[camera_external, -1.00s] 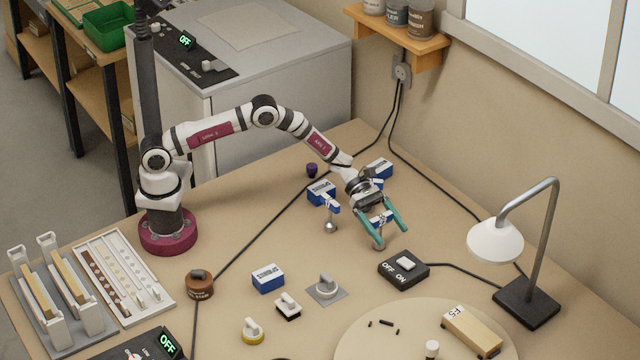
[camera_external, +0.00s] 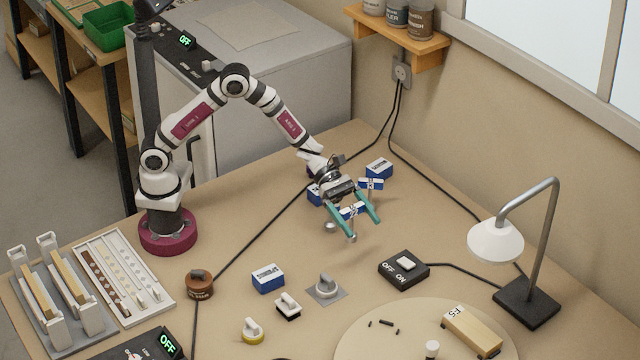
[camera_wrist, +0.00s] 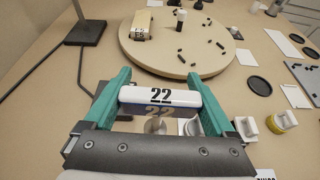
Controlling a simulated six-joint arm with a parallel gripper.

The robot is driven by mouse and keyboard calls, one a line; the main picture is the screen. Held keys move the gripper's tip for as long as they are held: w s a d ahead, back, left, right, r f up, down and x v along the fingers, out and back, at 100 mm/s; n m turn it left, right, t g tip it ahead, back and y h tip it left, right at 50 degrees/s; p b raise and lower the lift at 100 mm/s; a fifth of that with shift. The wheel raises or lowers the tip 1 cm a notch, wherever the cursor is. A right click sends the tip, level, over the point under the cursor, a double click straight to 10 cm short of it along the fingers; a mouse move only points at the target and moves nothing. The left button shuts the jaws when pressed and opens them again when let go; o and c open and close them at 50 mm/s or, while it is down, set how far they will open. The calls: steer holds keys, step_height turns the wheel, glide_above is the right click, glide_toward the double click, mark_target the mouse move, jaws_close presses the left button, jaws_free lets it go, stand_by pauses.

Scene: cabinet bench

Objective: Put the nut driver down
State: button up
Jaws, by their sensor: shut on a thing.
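The nut driver (camera_external: 352,210) has a white and blue handle. My gripper (camera_external: 364,228) is shut on this handle, with one teal finger at each end. In the wrist view the handle (camera_wrist: 160,95) carries the number 22 and lies crosswise between the fingers. A grey round tip points down below the handle in the outside view. The driver appears held above the bench; the exact gap cannot be told. Two similar white and blue pieces stand close behind, one (camera_external: 370,184) at the right and one (camera_external: 315,193) partly hidden by my gripper.
A blue box (camera_external: 378,168) stands behind, another blue box (camera_external: 268,278) in front. A black switch box (camera_external: 403,268) and a grey knob on a plate (camera_external: 326,288) lie nearer. A lamp (camera_external: 496,241) and a round board (camera_external: 390,345) are to the right. Bare bench lies between them.

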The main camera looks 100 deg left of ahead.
steer(key=s+a+f, duration=0.1)
steer(key=s+a, duration=0.2)
steer(key=s, duration=0.5)
steer(key=s+a+f, duration=0.2)
steer(key=s, duration=0.7)
step_height(320, 180, down, 7)
steer(key=shift+f, duration=0.1)
steer(key=o, duration=1.3)
steer(key=shift+f, duration=0.1)
steer(key=shift+o, duration=0.2)
